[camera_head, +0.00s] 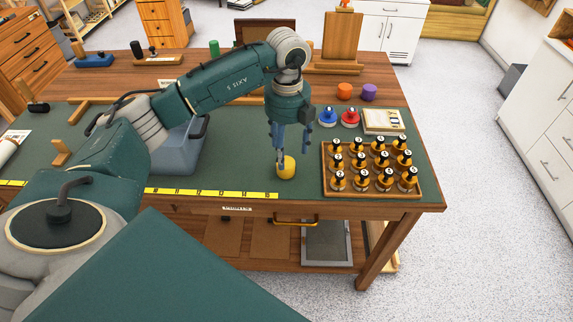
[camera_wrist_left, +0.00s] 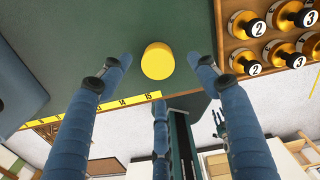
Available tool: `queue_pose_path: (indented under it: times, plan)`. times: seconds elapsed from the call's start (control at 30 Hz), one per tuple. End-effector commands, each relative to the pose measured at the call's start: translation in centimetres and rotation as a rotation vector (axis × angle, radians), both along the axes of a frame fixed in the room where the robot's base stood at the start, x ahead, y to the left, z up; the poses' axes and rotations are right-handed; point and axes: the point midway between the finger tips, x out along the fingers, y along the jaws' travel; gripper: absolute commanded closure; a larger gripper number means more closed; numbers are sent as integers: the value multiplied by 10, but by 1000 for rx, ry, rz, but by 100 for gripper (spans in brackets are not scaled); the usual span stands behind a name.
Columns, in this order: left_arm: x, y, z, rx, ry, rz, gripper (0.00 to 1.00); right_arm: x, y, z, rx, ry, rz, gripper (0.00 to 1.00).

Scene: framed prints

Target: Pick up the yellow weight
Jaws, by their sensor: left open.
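The yellow weight (camera_head: 286,168) is a small round cylinder standing on the green mat near the table's front edge. In the left wrist view the yellow weight (camera_wrist_left: 157,61) lies between and just beyond the two blue fingertips. My left gripper (camera_head: 280,157) points down close above it, with one finger partly in front of it in the head view. In the left wrist view the left gripper (camera_wrist_left: 160,73) is open and empty, its fingers apart on either side of the weight. I cannot tell whether a finger touches it.
A wooden tray (camera_head: 374,193) of numbered stamps stands to the right. Blue (camera_head: 327,117) and red (camera_head: 349,117) knobs, orange (camera_head: 344,90) and purple (camera_head: 369,92) weights sit behind it. A yellow ruler (camera_head: 215,193) runs along the front edge.

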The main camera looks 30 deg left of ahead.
Motion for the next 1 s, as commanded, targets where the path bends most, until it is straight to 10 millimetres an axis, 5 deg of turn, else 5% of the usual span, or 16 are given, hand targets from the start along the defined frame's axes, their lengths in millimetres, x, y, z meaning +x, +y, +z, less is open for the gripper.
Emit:
queue_pose_path:
  times: [0.53,0.83,1.0]
  plan:
    - [-2,3,-61,-4,1,-2,39,-2,0,25,0,3,0,65]
    - [-2,3,-68,-3,-1,-3,39,0,0,25,0,0,0,65]
    - [-2,3,-68,-3,-1,-3,71,1,0,25,0,-1,0,65]
